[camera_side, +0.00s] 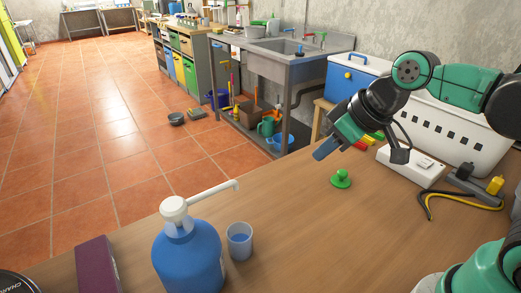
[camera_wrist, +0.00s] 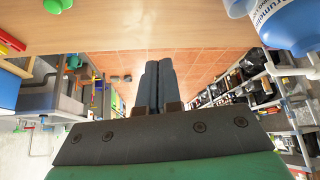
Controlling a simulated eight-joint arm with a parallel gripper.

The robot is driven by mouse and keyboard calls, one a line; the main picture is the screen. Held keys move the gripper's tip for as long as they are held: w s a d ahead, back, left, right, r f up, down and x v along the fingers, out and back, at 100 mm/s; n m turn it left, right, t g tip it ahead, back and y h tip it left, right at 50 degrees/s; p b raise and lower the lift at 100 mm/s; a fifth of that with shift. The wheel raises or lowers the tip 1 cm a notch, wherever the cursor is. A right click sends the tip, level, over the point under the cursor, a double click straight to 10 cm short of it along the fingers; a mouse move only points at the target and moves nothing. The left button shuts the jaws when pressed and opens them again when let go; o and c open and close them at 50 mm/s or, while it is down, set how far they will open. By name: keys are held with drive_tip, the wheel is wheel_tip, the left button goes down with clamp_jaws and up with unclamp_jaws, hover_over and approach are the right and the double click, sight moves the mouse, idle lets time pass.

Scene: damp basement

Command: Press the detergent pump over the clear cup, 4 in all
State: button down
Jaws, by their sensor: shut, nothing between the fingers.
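The detergent bottle (camera_side: 188,258) is blue with a white pump head (camera_side: 175,208) and a long spout that points right. It stands on the wooden table at the front. The clear cup (camera_side: 239,240) stands beside it, below and a little short of the spout's tip, with something bluish inside. My gripper (camera_side: 322,151) is shut and empty, above the table's far side, up and to the right of the bottle.
A green knobbed object (camera_side: 341,179) sits on the table below my gripper. A white box (camera_side: 411,167), a white basket (camera_side: 450,125) and a blue cooler (camera_side: 352,77) stand to the right. A dark purple box (camera_side: 97,265) is left of the bottle. The table's middle is clear.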

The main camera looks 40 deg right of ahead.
drive_tip(key=w+a+r+n+g+y, duration=0.3)
drive_tip(key=a+r+n+g+y, duration=0.3)
drive_tip(key=a+r+n, duration=0.7)
drive_tip(key=shift+a+n+y, duration=0.7)
drive_tip(key=shift+a+n, duration=0.25)
drive_tip(key=shift+n, duration=0.15)
hover_over(163, 209)
drive_tip(key=d, duration=0.3)
drive_tip(key=f, duration=0.7)
drive_tip(key=shift+a, duration=0.2)
wheel_tip(163, 209, down, 2)
drive_tip(key=shift+f, duration=1.05)
